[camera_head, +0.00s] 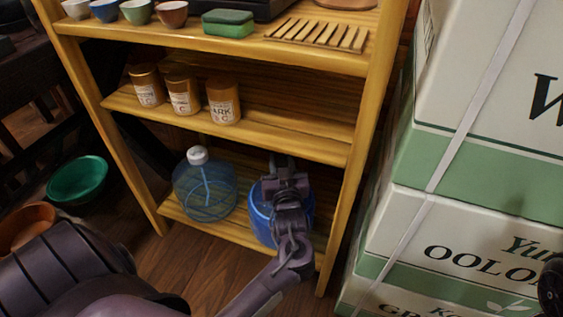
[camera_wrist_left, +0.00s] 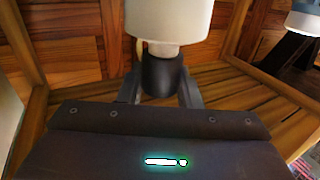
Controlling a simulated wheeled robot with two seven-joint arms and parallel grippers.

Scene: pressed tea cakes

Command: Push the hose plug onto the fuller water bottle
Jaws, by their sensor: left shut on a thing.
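Two water bottles stand on the bottom shelf in the head view. The left bottle (camera_head: 206,196) is pale, see-through blue with a white top (camera_head: 197,155). The right bottle (camera_head: 262,215) is a stronger blue, and my left gripper and arm hide much of it. My left gripper (camera_head: 286,178) is over the right bottle's upper part. In the left wrist view it is shut on a dark piece (camera_wrist_left: 162,76) below a white cylinder (camera_wrist_left: 168,18), apparently the hose plug. I cannot tell whether the plug touches the bottle.
The wooden shelf's middle board (camera_head: 300,137) is above my left gripper, with several brown jars (camera_head: 184,95) to the left. The right post (camera_head: 350,200) is close beside the gripper. Stacked tea boxes (camera_head: 480,160) stand to the right. A green bowl (camera_head: 78,180) lies at left.

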